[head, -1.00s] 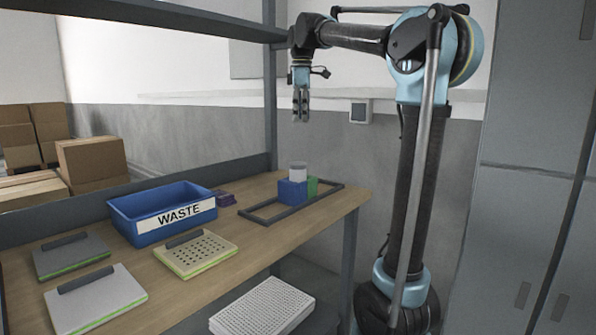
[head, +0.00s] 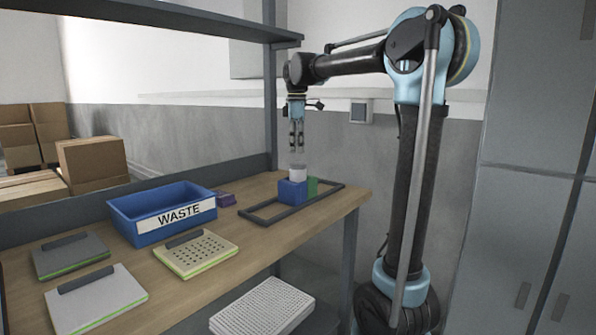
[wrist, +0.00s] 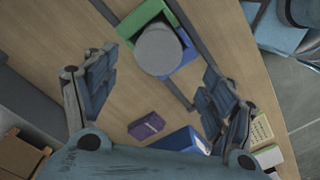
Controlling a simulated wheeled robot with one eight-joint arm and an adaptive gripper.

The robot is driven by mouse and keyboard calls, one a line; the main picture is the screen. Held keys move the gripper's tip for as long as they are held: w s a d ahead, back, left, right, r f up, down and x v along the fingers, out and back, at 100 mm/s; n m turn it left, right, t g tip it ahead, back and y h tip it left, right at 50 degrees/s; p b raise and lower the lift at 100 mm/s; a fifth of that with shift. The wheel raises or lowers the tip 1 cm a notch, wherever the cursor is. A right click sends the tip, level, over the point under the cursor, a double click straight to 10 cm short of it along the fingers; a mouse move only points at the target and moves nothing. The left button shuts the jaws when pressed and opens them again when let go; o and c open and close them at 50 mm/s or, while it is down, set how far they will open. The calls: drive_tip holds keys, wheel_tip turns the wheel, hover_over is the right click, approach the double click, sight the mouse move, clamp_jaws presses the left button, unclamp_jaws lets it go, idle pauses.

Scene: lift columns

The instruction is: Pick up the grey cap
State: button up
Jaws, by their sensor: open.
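In the wrist view the cap (wrist: 158,50) shows as a grey disc from above, partly covering the blue and green blocks. My gripper (head: 296,150) points down just above the cap, with a small gap to it. In the wrist view its two fingers (wrist: 157,88) are spread wide, empty, and the cap lies beyond the space between them.
A dark rectangular frame (head: 262,219) lies around the blocks. A blue WASTE bin (head: 135,228) and a small purple box (head: 225,199) stand to the left. Several flat handled plates lie nearer the front. A shelf post (head: 270,120) rises behind the gripper, and a shelf runs above.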

sight(298, 163)
drive_tip(key=shift+w+d+f, duration=0.1)
drive_tip(key=shift+f, duration=1.35)
drive_tip(key=shift+w+d+f, duration=0.1)
drive_tip(key=shift+f, duration=1.35)
drive_tip(key=c, duration=1.1)
